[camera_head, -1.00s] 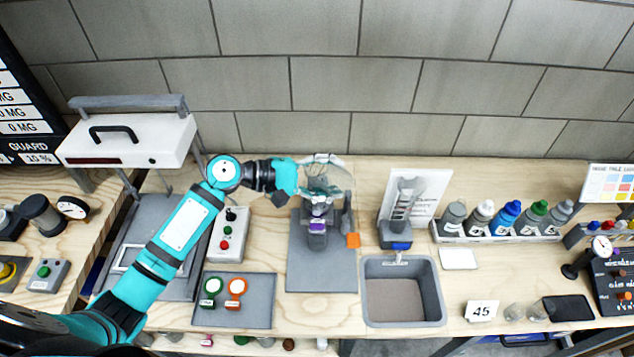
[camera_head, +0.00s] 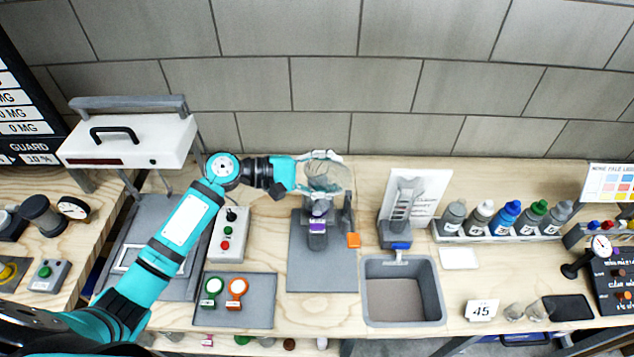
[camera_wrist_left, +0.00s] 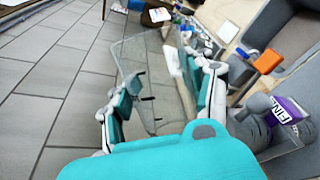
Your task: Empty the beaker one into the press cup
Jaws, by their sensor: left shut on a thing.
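My left gripper (camera_head: 318,170) is shut on a clear glass beaker (camera_head: 336,180), held in the air over the grey press stand at the table's middle. The beaker looks tilted. In the left wrist view the clear beaker (camera_wrist_left: 150,90) is between the two fingers. Whether it has contents cannot be told. The press stand (camera_head: 318,240) carries a purple label, which reads "FINE" in the left wrist view (camera_wrist_left: 288,110). A dark grey cup-like part (camera_head: 318,209) is just below the beaker, partly covered by it. My right gripper is not in view.
A grey sink-like basin (camera_head: 403,322) is to the right. Several bottles (camera_head: 505,216) stand in a rack at right.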

